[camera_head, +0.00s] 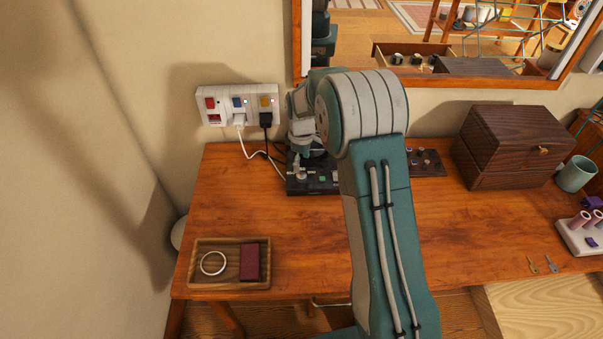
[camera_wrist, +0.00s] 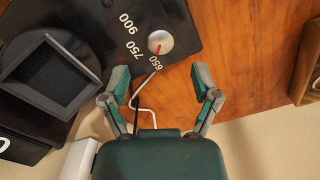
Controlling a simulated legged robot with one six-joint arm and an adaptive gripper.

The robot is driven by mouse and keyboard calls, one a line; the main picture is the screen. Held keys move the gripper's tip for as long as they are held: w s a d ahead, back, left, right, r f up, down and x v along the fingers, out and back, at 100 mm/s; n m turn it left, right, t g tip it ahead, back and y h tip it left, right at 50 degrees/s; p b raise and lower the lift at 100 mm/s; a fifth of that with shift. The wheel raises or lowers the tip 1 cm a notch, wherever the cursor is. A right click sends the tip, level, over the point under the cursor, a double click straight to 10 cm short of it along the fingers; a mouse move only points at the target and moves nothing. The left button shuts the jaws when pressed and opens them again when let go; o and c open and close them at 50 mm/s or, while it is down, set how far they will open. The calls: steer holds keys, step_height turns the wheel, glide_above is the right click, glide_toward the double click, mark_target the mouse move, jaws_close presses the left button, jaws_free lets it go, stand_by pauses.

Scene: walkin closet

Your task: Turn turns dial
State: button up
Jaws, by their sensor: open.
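The turns dial (camera_wrist: 160,42) is a round silver knob with a short red mark, on a black panel (camera_wrist: 180,15) in the wrist view. White numbers 650, 750 and 900 run beside it; the red mark points roughly towards 650. My gripper (camera_wrist: 161,82) is open, its two green-padded fingers apart and empty. In the picture the dial lies just beyond the fingertips, near the middle of the gap, and no contact shows. In the head view the black device (camera_head: 297,187) stands at the table's back, partly hidden by my arm; my gripper is above its left end, hard to make out.
A white power strip (camera_head: 238,104) with plugs and cables hangs on the wall left of my arm. A wooden tray (camera_head: 198,283) holds a ring and a dark red block. A dark wooden box (camera_head: 505,150) and a mug (camera_head: 575,174) stand right. The front middle tabletop is clear.

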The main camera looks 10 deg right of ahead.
mark_target(302, 175)
step_height(302, 175, down, 6)
steer(key=shift+r, duration=0.25)
jaws_close()
